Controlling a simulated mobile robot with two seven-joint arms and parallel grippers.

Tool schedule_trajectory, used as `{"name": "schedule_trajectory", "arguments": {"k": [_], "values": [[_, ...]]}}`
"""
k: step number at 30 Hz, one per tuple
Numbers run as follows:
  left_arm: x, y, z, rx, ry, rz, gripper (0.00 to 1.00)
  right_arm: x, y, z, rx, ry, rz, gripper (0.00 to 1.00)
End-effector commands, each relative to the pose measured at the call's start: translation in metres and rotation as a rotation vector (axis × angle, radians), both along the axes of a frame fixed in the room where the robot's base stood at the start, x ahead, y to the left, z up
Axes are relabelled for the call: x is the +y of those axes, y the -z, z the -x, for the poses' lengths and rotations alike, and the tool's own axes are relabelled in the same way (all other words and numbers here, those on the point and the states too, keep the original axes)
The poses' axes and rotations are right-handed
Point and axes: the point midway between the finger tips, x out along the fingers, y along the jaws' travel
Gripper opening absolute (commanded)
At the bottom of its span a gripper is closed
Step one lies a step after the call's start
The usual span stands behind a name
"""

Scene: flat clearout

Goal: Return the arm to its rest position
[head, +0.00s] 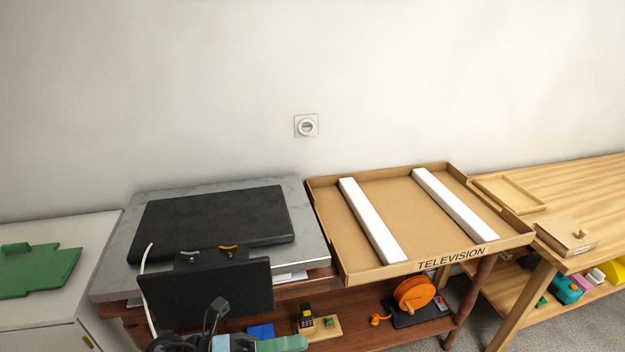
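The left gripper (214,312) shows as dark parts at the bottom edge, in front of a black upright panel (205,290). Its fingers are too small and dark against the panel to tell whether they are open or shut, or whether they touch anything. Most of the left arm is below the picture. My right gripper is not in view.
A black flat slab (215,222) lies on a grey-topped table (110,280). Right of it, an open cardboard box marked TELEVISION (345,255) holds two white strips. A low shelf (350,338) carries an orange reel (414,292). A wooden bench (590,185) stands right.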

Motion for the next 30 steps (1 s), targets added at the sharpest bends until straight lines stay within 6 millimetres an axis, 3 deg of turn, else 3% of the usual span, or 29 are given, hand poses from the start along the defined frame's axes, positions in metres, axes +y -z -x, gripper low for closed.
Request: {"name": "schedule_trajectory", "arguments": {"k": [4, 7, 13, 17, 21, 27, 30], "values": [[0.014, 0.013, -0.006, 0.344, -0.218, 0.235, 0.29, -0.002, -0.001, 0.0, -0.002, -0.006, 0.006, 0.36], [0.033, 0.034, -0.01, 0.585, -0.37, 0.375, 0.29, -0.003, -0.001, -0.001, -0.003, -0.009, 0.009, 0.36], [0.083, 0.108, 0.007, 1.084, -0.686, 0.622, 0.29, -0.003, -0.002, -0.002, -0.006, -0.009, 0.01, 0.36], [0.117, 0.17, 0.045, 1.414, -0.902, 0.763, 0.29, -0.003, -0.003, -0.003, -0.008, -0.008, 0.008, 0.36], [0.143, 0.227, 0.104, 1.727, -1.113, 0.886, 0.29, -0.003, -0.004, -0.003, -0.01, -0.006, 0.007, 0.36], [0.161, 0.271, 0.173, 2.004, -1.307, 0.992, 0.29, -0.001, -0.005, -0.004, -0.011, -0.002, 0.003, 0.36], [0.164, 0.279, 0.19, 2.063, -1.35, 1.013, 0.29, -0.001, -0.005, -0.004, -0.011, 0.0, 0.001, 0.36]]}}
